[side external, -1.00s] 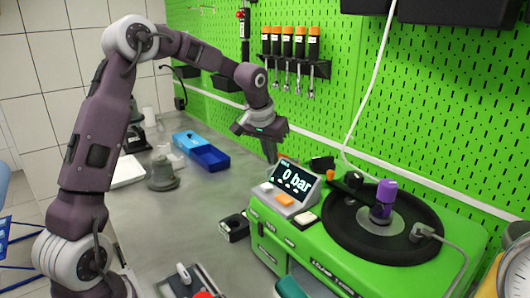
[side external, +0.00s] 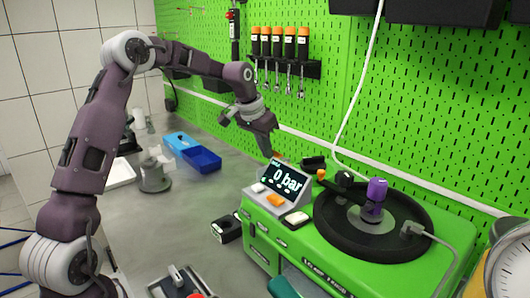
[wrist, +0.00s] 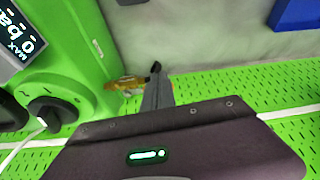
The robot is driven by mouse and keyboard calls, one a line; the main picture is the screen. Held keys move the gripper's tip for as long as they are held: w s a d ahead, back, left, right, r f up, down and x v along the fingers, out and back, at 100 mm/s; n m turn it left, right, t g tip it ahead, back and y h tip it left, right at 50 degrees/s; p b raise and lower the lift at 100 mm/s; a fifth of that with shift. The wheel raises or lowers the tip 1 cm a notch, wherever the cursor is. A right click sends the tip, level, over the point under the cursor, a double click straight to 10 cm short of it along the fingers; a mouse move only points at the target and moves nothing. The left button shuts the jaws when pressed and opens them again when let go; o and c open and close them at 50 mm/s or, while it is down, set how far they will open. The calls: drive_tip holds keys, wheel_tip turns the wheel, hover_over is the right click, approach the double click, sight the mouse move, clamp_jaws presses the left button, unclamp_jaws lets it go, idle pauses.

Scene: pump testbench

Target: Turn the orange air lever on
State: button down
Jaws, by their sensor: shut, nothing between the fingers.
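The orange air lever (wrist: 125,83) shows in the wrist view at the edge of the green testbench (wrist: 75,45), left of my gripper's fingers. My gripper (wrist: 157,72) is shut and empty, its dark fingertips beside the lever with a small apparent gap; contact is unclear. In the side external view my gripper (side external: 270,152) is tilted, its tips just behind the display (side external: 281,180), which reads 0 bar. The lever is mostly hidden there behind the display and gripper.
A black knob (wrist: 50,115) sits on the bench top. The green pegboard (side external: 420,120) stands close behind my gripper. A blue tray (side external: 200,158) lies on the grey table to the left. A black turntable (side external: 335,220) with a purple part (side external: 376,190) is on the right.

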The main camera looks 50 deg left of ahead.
drive_tip(key=shift+d, duration=0.1)
drive_tip(key=s+d+r, duration=0.1)
drive_tip(key=s+r, duration=0.8)
drive_tip(key=s+d+r+m+y, duration=0.1)
drive_tip(key=s+d+r, duration=0.1)
drive_tip(key=s+d, duration=0.75)
drive_tip(key=s+d+f, duration=0.2)
drive_tip(key=s+d, duration=0.2)
drive_tip(key=s, duration=0.5)
drive_tip(key=s+d+f+t+h, duration=0.1)
drive_tip(key=s+d+f, duration=0.1)
drive_tip(key=s, duration=0.6)
drive_tip(key=shift+s+d+f, duration=0.4)
drive_tip(key=shift+d, duration=0.45)
